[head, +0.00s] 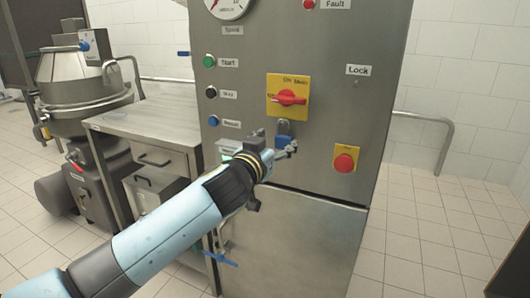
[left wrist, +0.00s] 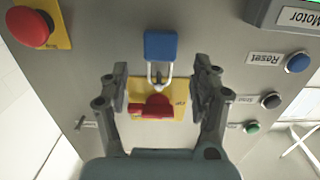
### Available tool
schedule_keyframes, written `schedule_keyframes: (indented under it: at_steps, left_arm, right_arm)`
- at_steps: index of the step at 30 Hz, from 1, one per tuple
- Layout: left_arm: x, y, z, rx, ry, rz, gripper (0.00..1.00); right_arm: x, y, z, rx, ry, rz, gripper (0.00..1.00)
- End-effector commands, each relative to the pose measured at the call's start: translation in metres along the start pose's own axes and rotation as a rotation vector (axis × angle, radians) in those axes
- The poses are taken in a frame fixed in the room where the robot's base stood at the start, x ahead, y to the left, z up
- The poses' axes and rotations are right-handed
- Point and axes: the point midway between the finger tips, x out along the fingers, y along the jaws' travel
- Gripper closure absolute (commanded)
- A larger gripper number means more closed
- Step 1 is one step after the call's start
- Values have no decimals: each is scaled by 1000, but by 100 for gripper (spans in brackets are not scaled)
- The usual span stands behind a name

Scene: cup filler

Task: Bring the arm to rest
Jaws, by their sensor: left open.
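My left arm reaches in from the lower left in the head view. Its gripper (head: 276,144) is in front of the steel control cabinet (head: 330,122), just below the red rotary main switch (head: 288,97) on its yellow plate. In the left wrist view my left gripper (left wrist: 162,74) is open, its two fingers spread wide. A blue padlock (left wrist: 161,45) hangs by its shackle at the red switch and shows between and beyond the fingers, apart from them. The padlock (head: 283,128) is partly hidden behind the gripper in the head view. My right gripper is not in view.
A red emergency button (head: 343,162) sits right of the gripper. Several labelled push buttons (head: 210,92) line the cabinet's left side. A steel table with drawers (head: 155,125) and a mixing machine (head: 88,75) stand at left. Tiled floor (head: 425,235) is open at right.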

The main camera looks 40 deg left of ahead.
Motion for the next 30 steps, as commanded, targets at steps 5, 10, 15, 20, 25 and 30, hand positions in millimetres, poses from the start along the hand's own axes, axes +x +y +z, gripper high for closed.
schedule_keyframes:
  at_steps: [5,10,15,20,25,30]
  left_arm:
    - [-42,0,2,1,-3,0,36]
    - [-68,0,1,0,-1,0,36]
    - [-78,0,0,-1,0,0,36]
    - [-80,0,1,-1,-1,-1,36]
    - [-82,-4,45,-8,-88,-15,36]
    - [-103,-15,168,-23,-335,-37,36]
  right_arm:
    - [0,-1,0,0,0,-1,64]
    - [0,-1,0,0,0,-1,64]
    - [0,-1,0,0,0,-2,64]
    - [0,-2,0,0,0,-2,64]
    - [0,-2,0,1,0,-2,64]
    - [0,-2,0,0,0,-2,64]
